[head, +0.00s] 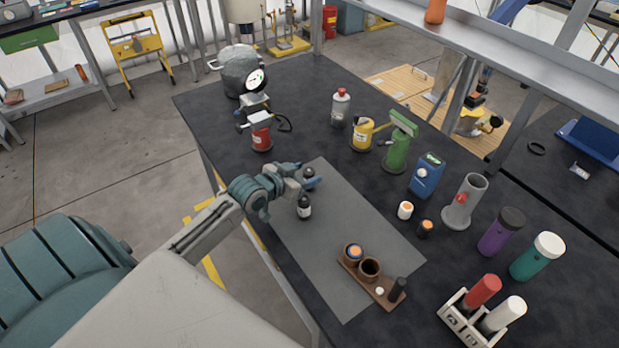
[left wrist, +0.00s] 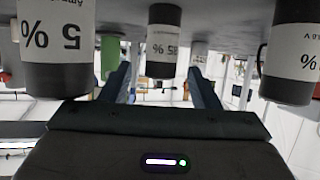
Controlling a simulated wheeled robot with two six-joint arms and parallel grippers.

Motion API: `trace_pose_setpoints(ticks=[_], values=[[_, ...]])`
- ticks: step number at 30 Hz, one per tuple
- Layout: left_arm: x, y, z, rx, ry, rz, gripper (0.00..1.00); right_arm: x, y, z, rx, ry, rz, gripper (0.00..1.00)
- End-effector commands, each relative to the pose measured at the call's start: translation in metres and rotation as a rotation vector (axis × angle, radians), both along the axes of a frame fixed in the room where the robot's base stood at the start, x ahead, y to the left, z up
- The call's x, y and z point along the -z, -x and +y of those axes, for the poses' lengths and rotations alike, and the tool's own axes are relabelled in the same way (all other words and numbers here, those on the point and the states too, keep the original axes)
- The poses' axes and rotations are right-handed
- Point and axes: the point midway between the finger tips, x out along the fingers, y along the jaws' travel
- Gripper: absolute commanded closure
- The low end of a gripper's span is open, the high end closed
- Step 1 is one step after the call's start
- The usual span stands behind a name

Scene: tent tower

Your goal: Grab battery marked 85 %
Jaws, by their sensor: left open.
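My left gripper (head: 306,184) is open over the grey mat, among small dark batteries with white labels. One battery (head: 304,207) stands just in front of it in the head view, and the dark top of another (head: 310,172) shows behind it. The left wrist view is upside down. There a battery whose label seems to read 85 % (left wrist: 163,42) appears between my open fingers (left wrist: 160,80), with gaps on both sides. I cannot tell how deep it sits between them. A battery ending in 5 % (left wrist: 53,40) is at the left, and another (left wrist: 293,50) is at the right, its number cut off.
A wooden holder (head: 358,278) with cups stands on the grey mat (head: 335,235). Along the right are a blue device (head: 427,175), a grey tube stand (head: 465,203), a purple bottle (head: 502,232) and a teal bottle (head: 537,256).

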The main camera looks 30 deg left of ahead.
Motion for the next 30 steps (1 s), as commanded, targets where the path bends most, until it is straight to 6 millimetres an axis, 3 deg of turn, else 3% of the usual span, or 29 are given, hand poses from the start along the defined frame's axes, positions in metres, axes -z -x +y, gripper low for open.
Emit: trace_pose_setpoints(ticks=[6,14,15,24,30], values=[[0.0,-0.001,0.0,0.0,-0.001,0.0,0.44,0.0,0.0,0.0,0.0,0.0,0.0,0.64],[0.0,0.0,0.0,0.0,-0.001,0.0,0.93,0.0,0.0,0.0,0.0,0.0,-0.001,0.64],[0.0,-0.001,0.0,0.0,-0.001,-0.001,0.95,0.0,0.0,0.0,0.0,0.0,-0.001,0.64],[-0.002,-0.001,0.0,0.001,-0.001,-0.002,0.95,0.001,-0.001,-0.001,0.0,0.001,-0.001,0.64],[-0.02,-0.001,0.0,0.003,-0.006,-0.006,0.95,0.009,-0.001,-0.002,-0.001,0.002,-0.001,0.64]])
